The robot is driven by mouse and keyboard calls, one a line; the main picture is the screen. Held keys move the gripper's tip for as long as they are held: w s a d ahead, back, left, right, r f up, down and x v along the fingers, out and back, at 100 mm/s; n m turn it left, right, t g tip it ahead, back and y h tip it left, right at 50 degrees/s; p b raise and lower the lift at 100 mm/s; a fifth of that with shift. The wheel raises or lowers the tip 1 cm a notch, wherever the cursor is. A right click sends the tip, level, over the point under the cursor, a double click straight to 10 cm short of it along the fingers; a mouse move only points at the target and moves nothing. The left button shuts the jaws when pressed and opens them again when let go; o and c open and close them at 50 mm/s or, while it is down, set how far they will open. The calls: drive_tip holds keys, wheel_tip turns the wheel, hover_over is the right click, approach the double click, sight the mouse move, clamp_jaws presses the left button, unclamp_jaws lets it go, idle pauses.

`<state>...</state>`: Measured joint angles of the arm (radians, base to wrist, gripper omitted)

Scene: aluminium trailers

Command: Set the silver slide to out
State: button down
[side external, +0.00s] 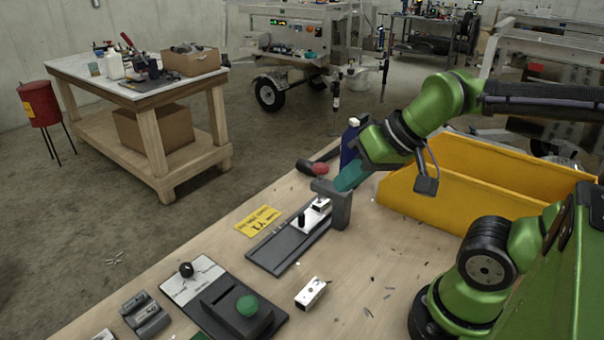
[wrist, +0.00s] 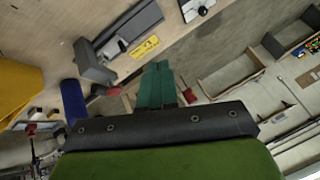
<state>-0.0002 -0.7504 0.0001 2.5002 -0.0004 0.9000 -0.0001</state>
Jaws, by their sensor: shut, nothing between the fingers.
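The silver slide (side external: 313,214) carries an upright black knob (side external: 301,219) and sits on a dark flat rail (side external: 281,249). It is at the rail's upper-right end, close to a dark grey angled post (side external: 341,207). The lower-left stretch of the rail is bare. In the wrist view the rail (wrist: 140,22) and the post (wrist: 92,62) show at the upper left. My gripper (side external: 345,181) is just behind the post, its teal fingers together and empty, apart from the knob. Its fingers also show in the wrist view (wrist: 156,84). The post may hide the fingertips.
A yellow label (side external: 258,221) lies left of the rail. A yellow bin (side external: 470,180) stands at right, with a blue bottle (side external: 348,145) and red-capped tool (side external: 318,168) behind.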

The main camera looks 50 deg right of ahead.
drive_tip(key=c, duration=1.7)
unclamp_jaws()
drive_tip(key=shift+o, duration=1.1)
drive_tip(key=shift+f, duration=0.3)
drive_tip(key=o, duration=0.4)
drive_tip(key=w, duration=0.1)
drive_tip(key=w+d+f+g, duration=0.1)
drive_tip(key=shift+w, duration=0.3)
drive_tip(key=n+g+h, duration=0.2)
drive_tip(key=g, duration=0.4)
hover_over(301, 214)
drive_tip(key=shift+f, duration=2.15)
wheel_tip(301, 214, down, 16)
drive_tip(key=shift+d+f, duration=0.1)
